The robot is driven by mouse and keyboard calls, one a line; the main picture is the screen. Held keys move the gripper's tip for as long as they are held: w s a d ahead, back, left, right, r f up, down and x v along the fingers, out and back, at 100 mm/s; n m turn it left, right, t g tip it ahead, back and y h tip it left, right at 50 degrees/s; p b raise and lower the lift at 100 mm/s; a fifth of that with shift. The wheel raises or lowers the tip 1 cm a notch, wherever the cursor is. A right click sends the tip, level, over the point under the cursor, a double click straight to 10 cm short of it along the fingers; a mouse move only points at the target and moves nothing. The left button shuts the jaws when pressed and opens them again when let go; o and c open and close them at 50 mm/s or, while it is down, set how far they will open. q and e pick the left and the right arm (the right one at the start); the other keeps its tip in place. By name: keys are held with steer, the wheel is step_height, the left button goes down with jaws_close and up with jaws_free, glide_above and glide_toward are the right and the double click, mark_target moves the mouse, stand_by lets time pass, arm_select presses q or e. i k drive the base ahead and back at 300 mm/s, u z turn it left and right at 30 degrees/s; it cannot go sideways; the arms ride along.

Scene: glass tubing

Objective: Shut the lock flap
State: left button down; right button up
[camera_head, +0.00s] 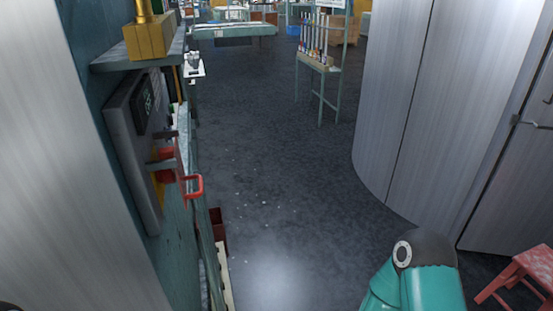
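A grey box with a dark display (145,102) is mounted on the teal wall panel at the left. A small grey and red fitting (164,160) sticks out from its side, with a red loop handle (194,187) just to the right. I cannot tell whether either of these is the lock flap, or whether a flap stands open or shut. Neither gripper is in view. A teal and dark grey link of my own arm (415,280) shows at the bottom right, well apart from the wall box.
A shelf (140,55) with a brass block (149,38) juts out above the box. A large metal cabinet (440,100) stands on the right, with a red stool (525,275) below it. A rack of tubes (317,58) stands farther back. The middle floor is clear.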

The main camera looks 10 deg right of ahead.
mark_target(172, 152)
steer(key=u, duration=0.75)
steer(key=i, duration=0.1)
steer(key=z, duration=1.45)
steer(key=k, duration=1.25)
steer(key=u, duration=0.55)
steer(key=i, duration=1.1)
steer(key=u, duration=0.7)
